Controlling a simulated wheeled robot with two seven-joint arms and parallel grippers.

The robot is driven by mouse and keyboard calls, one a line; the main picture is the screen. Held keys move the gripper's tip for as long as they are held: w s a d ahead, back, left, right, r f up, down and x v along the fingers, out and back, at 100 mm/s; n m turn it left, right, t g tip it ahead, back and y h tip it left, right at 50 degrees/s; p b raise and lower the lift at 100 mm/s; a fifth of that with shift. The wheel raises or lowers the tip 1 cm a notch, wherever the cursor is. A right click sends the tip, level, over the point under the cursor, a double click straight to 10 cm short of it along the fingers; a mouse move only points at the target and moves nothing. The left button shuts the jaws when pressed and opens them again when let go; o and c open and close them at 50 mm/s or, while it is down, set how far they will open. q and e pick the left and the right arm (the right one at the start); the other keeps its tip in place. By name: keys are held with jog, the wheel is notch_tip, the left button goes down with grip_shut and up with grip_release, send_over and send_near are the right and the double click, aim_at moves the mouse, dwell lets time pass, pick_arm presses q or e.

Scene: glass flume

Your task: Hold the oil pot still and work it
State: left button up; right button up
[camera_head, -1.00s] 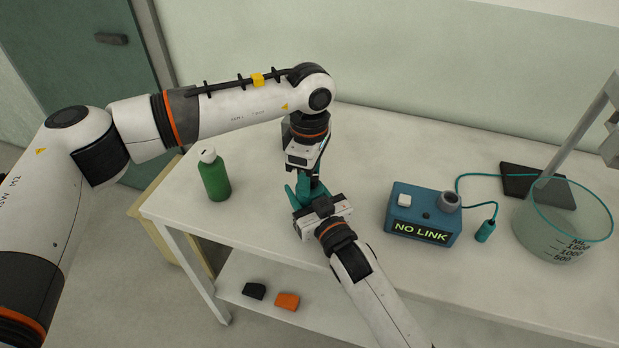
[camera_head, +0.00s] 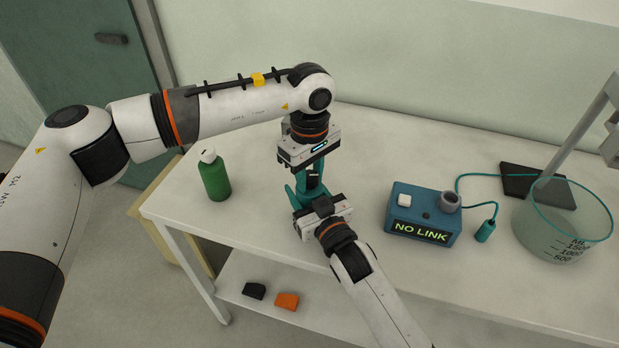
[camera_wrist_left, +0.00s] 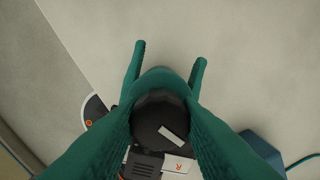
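The oil pot (camera_wrist_left: 152,112) shows in the left wrist view as a black round top with a white mark. In the head view it is almost wholly hidden between my grippers. My left gripper (camera_head: 314,180) points down from above; its teal fingers lie against both sides of the black top. In the left wrist view my left gripper (camera_wrist_left: 160,115) looks shut on it. My right gripper (camera_head: 304,196) reaches in from the front right. Its teal fingers pass on either side of the pot, with the tips beyond it, and it appears shut on the pot's body.
A blue box (camera_head: 424,215) reading "NO LINK" stands right of the grippers, cabled to a small teal plug (camera_head: 485,231). A glass beaker (camera_head: 562,225) and dark pad (camera_head: 535,185) lie farther right. A green bottle (camera_head: 214,178) stands left. Black and orange blocks (camera_head: 287,300) lie on the lower shelf.

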pick_arm(q)
jog(key=n, duration=0.4)
jog(key=shift+n, duration=0.4)
jog(key=n, duration=0.5)
jog(key=o, duration=0.6)
jog(key=m, duration=0.4)
jog(key=shift+m, duration=0.3)
jog(key=m, duration=0.5)
